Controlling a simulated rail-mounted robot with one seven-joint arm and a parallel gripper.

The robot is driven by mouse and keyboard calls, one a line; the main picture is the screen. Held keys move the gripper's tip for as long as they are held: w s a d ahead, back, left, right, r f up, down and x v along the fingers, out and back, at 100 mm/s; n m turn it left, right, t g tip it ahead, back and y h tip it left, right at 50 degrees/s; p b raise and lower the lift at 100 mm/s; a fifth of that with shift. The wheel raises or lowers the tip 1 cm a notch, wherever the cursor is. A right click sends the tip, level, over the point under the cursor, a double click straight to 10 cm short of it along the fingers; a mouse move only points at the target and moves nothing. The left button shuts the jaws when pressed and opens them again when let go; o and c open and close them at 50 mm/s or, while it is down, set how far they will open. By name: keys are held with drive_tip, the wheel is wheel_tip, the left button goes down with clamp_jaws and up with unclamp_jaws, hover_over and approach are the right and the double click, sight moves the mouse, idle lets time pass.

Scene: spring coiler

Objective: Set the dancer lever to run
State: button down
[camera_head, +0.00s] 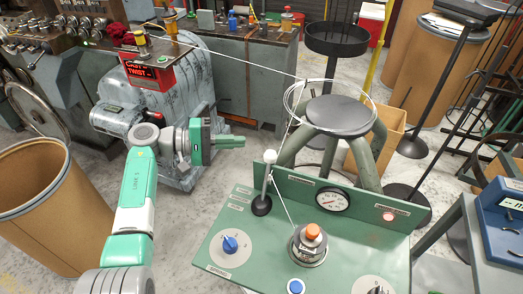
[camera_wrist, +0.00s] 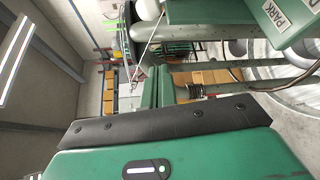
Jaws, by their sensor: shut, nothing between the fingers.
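The lever (camera_head: 268,170) with a white ball top and dark round base stands nearly upright at the left rear of the green control panel (camera_head: 222,268). I take it to be the dancer lever. Small labels beside it are too small to read in the head view. In the wrist view, a green block with a PARK label (camera_wrist: 284,14) shows at the upper right, and a pale ball (camera_wrist: 146,10) is cut off at the top edge. My gripper (camera_head: 243,141) is shut and empty, left of and beyond the lever, apart from it.
The panel carries a blue knob (camera_head: 230,244), an orange-topped knob (camera_head: 313,232) and a round gauge (camera_head: 332,200). A wire coil (camera_head: 289,104) hangs around a stool-like stand (camera_head: 338,114) behind it. A grey machine (camera_head: 192,80) stands behind my arm; a brown drum (camera_head: 85,222) is at left.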

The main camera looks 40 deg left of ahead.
sight(267, 174)
drive_tip(key=w+d, duration=0.1)
drive_tip(key=d, duration=0.1)
drive_tip(key=w+d+b, duration=0.1)
drive_tip(key=d, duration=0.1)
drive_tip(key=w+d+b, duration=0.1)
drive_tip(key=w+d, duration=0.1)
drive_tip(key=shift+f, duration=0.3)
drive_tip(key=shift+s+d+r, duration=0.25)
drive_tip(key=shift+s+d, duration=0.2)
drive_tip(key=shift+r, duration=0.1)
